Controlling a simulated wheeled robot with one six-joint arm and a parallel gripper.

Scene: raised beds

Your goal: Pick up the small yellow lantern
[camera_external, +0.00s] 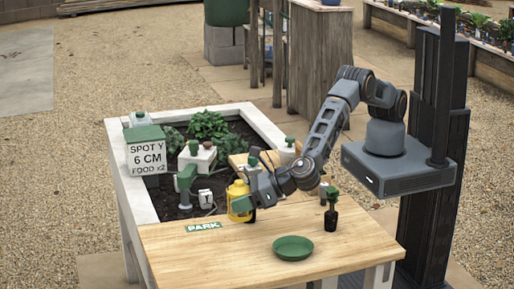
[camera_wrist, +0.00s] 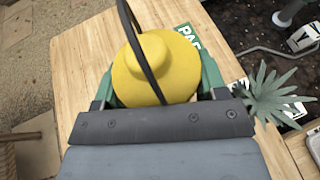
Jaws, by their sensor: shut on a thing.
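The small yellow lantern (camera_external: 239,198) is at the back edge of the wooden tabletop, beside the planting bed. In the wrist view the yellow lantern (camera_wrist: 155,65) fills the space between the jaws, with its dark thin handle arching over its top. My gripper (camera_external: 250,192) reaches it from the right and is shut on it. In the wrist view the green finger pads of my gripper (camera_wrist: 158,88) press against both sides.
The tabletop's front left is clear.

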